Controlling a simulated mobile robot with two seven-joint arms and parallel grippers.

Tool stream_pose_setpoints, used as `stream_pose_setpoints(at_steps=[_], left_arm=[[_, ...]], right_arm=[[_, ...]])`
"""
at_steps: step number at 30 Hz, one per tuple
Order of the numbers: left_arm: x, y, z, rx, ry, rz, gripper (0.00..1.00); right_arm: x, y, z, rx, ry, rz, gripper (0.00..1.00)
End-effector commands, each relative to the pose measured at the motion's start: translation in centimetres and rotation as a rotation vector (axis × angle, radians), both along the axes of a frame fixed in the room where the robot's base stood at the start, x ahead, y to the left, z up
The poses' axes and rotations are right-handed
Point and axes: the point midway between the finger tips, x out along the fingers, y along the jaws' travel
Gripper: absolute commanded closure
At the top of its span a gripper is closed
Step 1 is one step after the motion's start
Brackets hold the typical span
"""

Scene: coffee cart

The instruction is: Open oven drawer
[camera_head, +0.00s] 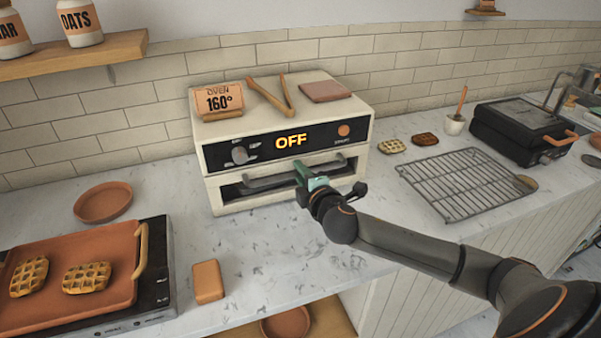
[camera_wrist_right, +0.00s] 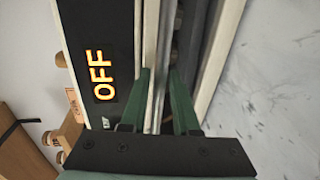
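The oven (camera_head: 285,140) is a cream box on the counter with a black panel reading OFF. Below the panel is its drawer (camera_head: 232,206), which looks closed, with a grey bar handle (camera_head: 268,183) across a dark recess. My right gripper (camera_head: 309,177) is at the right half of this handle. In the right wrist view, its green fingers (camera_wrist_right: 163,98) stand apart on either side of a pale bar that looks like the handle. I see no clear grip on it. The OFF display (camera_wrist_right: 102,75) lies left of the fingers. My left gripper is not in view.
A wire rack (camera_head: 465,183) and a black grill (camera_head: 522,130) are to the right. A griddle tray (camera_head: 75,255) with waffles is at the left front. A brown block (camera_head: 208,281) lies before the oven. Tongs (camera_head: 270,96) and a 160° sign (camera_head: 218,101) are on top.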

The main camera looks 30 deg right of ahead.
Motion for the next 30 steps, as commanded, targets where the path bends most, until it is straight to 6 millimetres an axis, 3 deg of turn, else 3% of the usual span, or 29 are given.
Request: stream_pose_setpoints(at_steps=[8,16,30], left_arm=[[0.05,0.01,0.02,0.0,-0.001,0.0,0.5],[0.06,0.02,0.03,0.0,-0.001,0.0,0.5],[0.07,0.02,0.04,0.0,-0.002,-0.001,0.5]], right_arm=[[0.08,-0.01,-0.02,0.0,0.0,0.0,0.72],[0.06,-0.01,-0.01,0.0,0.0,0.0,1.0],[0.04,-0.02,-0.04,0.0,0.001,0.0,1.0]])
